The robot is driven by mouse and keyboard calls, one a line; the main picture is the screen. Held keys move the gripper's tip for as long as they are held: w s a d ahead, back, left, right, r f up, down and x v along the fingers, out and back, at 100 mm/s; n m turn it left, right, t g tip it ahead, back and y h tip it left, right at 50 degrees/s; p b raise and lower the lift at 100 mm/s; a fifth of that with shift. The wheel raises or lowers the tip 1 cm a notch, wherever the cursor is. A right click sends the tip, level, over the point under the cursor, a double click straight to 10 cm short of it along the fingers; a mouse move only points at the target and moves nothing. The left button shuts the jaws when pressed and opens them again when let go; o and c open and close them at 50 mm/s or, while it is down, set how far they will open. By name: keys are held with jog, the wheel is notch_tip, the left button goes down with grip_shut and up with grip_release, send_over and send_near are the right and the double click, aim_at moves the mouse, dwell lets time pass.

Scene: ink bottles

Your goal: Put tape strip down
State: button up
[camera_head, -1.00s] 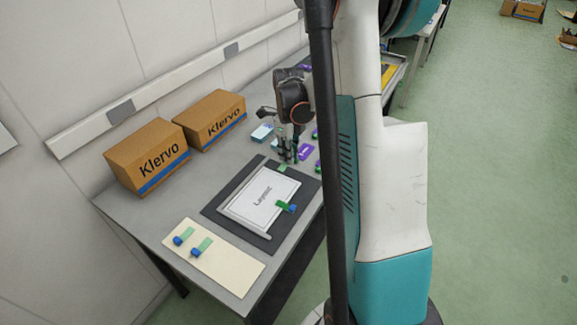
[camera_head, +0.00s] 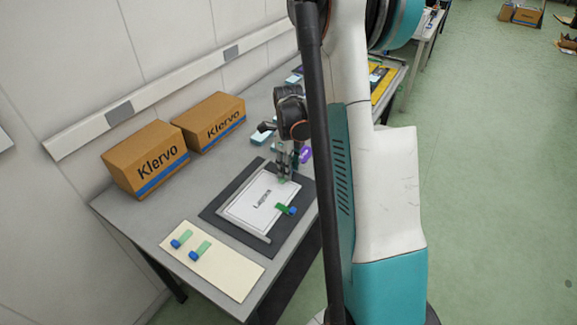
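A green tape strip with a blue end (camera_head: 286,209) lies across the right edge of the white "Layout" sheet (camera_head: 250,203), which rests on a dark mat (camera_head: 223,220). Two more green strips with blue ends, a left one (camera_head: 182,239) and a right one (camera_head: 200,250), lie on a cream card (camera_head: 226,270) at the table's front. My gripper (camera_head: 284,177) points down at the far edge of the sheet. A bit of green shows at its fingertips, but whether the fingers are shut on it is too small to tell.
Two brown Klervo boxes, a near one (camera_head: 146,160) and a far one (camera_head: 210,122), stand along the wall on the grey table (camera_head: 140,213). A purple item (camera_head: 305,155) and light blue items (camera_head: 262,135) lie beyond the mat. My arm hides the table's right side.

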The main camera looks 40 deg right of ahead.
notch_tip(320, 180, up, 12)
jog(key=p, duration=0.4)
jog(key=shift+r, duration=0.15)
dwell(0.7)
